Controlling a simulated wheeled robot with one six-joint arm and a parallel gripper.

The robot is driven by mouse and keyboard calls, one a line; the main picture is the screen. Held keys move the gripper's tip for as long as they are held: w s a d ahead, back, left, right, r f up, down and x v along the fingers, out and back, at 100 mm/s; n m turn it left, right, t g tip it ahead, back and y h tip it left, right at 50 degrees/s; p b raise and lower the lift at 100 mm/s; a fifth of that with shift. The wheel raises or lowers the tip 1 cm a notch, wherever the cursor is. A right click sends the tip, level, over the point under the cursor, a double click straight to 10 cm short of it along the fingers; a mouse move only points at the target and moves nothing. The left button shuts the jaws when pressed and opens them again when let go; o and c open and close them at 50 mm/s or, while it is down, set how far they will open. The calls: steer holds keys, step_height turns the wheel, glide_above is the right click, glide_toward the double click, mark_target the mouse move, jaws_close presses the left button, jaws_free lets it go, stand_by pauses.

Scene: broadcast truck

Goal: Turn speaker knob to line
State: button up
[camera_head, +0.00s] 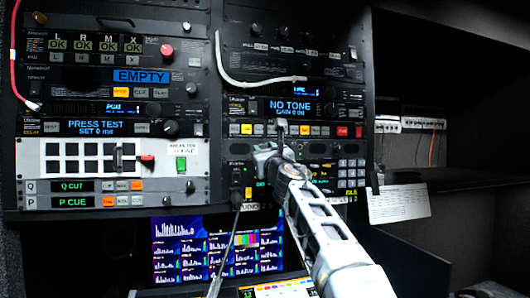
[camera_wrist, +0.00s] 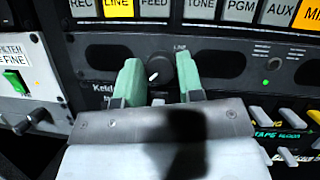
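The round black speaker knob (camera_wrist: 160,70) is on the dark speaker panel (camera_wrist: 223,60) in the wrist view. Its short white mark is low on its face, left of centre. A small "LINE" label (camera_wrist: 180,47) is printed above and right of the knob. My gripper (camera_wrist: 158,76) has two pale green fingers, one on each side of the knob. They look open, with narrow spaces beside the knob; I cannot tell whether either touches it. In the head view my gripper (camera_head: 268,153) is at the rack's lower middle, and the arm hides the knob.
A row of lit buttons, including a yellow one (camera_wrist: 118,10), runs above the knob. A switch panel (camera_wrist: 18,70) with a green switch is at the left. A keypad (camera_head: 351,173) is right of my arm. Lit monitors (camera_head: 218,247) stand below the rack.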

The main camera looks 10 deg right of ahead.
steer(key=c, duration=0.5)
steer(key=shift+m, duration=0.4)
